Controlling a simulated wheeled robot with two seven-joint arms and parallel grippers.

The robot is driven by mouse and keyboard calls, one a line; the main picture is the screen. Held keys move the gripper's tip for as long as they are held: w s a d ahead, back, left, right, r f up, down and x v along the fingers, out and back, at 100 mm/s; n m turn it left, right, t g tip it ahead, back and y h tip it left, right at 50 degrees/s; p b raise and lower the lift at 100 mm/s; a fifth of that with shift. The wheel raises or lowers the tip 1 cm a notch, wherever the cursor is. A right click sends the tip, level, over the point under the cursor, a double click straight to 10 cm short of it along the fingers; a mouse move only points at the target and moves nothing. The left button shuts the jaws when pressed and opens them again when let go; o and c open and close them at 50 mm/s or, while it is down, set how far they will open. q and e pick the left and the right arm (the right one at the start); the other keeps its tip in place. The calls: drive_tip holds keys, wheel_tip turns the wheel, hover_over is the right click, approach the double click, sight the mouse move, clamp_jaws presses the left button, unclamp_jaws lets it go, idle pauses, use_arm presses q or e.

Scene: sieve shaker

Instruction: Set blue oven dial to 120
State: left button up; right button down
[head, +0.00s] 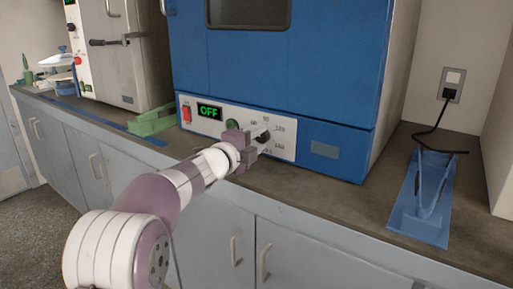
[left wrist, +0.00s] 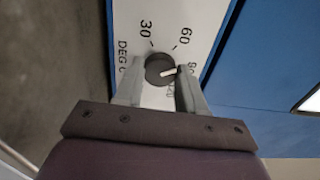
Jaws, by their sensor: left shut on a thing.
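The blue oven (head: 285,70) stands on the counter, with a white control panel (head: 214,125) along its lower front. The panel's black dial (head: 266,138) is partly hidden by my left gripper (head: 257,137) in the head view. In the left wrist view the dial (left wrist: 159,69) sits between the two fingertips of the left gripper (left wrist: 157,88), which is shut on it. Its white pointer is directed to the right, about at the partly covered 90 mark. The marks 30 and 60 show clear. My right gripper is not in view.
The panel also has a red switch (head: 186,114) and a green display (head: 209,111) reading OFF. A green holder (head: 152,121) stands left of the oven and a blue stand (head: 425,205) to its right. A beige oven (head: 122,60) is further left.

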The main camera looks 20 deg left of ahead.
use_arm(q)
drive_tip(key=m+b, duration=0.2)
drive_tip(key=m, duration=0.1)
drive_tip(key=m+b, duration=0.1)
drive_tip(key=shift+f+m, duration=0.3)
drive_tip(key=m+b, duration=0.2)
drive_tip(key=m, duration=0.2)
drive_tip(key=shift+m+b, duration=0.3)
drive_tip(key=shift+b, duration=0.1)
drive_tip(key=m+b, duration=0.2)
drive_tip(key=m, duration=0.2)
drive_tip(key=shift+b, duration=0.3)
drive_tip(key=shift+r+m+b, duration=0.15)
drive_tip(key=shift+m+b, duration=0.8)
drive_tip(key=shift+m, duration=1.15)
drive_tip(key=o, duration=1.1)
drive_tip(key=shift+c, duration=0.2)
drive_tip(key=shift+r, duration=0.1)
